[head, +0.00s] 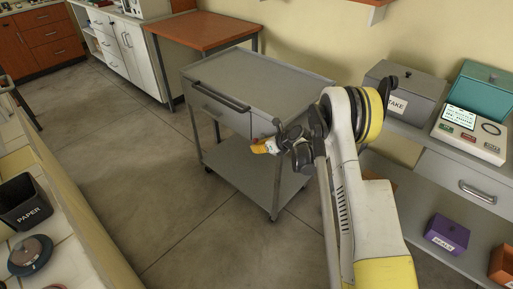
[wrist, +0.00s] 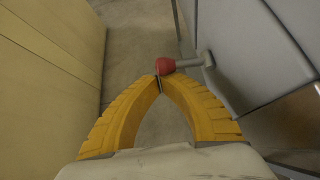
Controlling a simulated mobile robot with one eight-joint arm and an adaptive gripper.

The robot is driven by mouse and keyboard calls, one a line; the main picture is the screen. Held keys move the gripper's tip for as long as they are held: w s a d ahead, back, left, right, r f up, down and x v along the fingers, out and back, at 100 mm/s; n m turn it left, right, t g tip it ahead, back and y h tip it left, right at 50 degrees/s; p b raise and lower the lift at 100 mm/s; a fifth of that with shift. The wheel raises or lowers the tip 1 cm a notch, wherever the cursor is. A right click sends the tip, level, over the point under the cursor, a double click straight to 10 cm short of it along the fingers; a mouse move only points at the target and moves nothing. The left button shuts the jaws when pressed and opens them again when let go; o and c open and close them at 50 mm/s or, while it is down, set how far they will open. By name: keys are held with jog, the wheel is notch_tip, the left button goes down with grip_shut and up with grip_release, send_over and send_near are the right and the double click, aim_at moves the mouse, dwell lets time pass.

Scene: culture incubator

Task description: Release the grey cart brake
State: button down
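The grey cart (head: 255,80) stands on the floor in the middle of the head view. It has a drawer with a dark bar handle and an open lower shelf. In the wrist view a lever with a red knob (wrist: 165,66) sticks out to the left from a grey panel (wrist: 235,45). My gripper (wrist: 159,82) has its yellow fingertips together, just short of the knob and very close to it. I cannot tell whether they touch it. In the head view my gripper (head: 262,147) is in front of the cart, and I cannot make out the lever there.
A counter on the right carries a grey box (head: 405,90), a teal box (head: 480,88) and a panel with buttons (head: 470,132). An orange-topped table (head: 205,30) stands behind the cart. A paper bin (head: 25,203) is at left. The floor left of the cart is clear.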

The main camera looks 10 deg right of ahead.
jog(key=shift+r, duration=0.25)
jog(key=shift+w+r+p, duration=0.1)
jog(key=shift+r+p, duration=0.2)
jog(key=shift+r, duration=0.5)
